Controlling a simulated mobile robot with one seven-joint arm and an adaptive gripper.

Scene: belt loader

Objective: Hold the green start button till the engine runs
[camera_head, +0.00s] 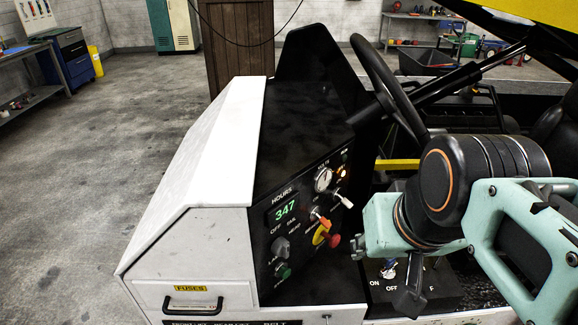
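The green start button (284,271) is at the bottom left of the black control panel (266,236), below a grey rotary knob (281,247). Nothing covers it. My gripper (408,300) is to the right of the panel, above a lower switch plate, and well apart from the button. Only a dark grey part of it shows below my pale green arm, so I cannot tell whether it is open or shut. The hours display (286,211) reads 347.
A red button on a yellow base (322,236) juts from the panel between my gripper and the green button. A steering wheel (386,88) stands behind. The white cowl (202,150) is left of the panel. Clear floor (110,150) lies further left.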

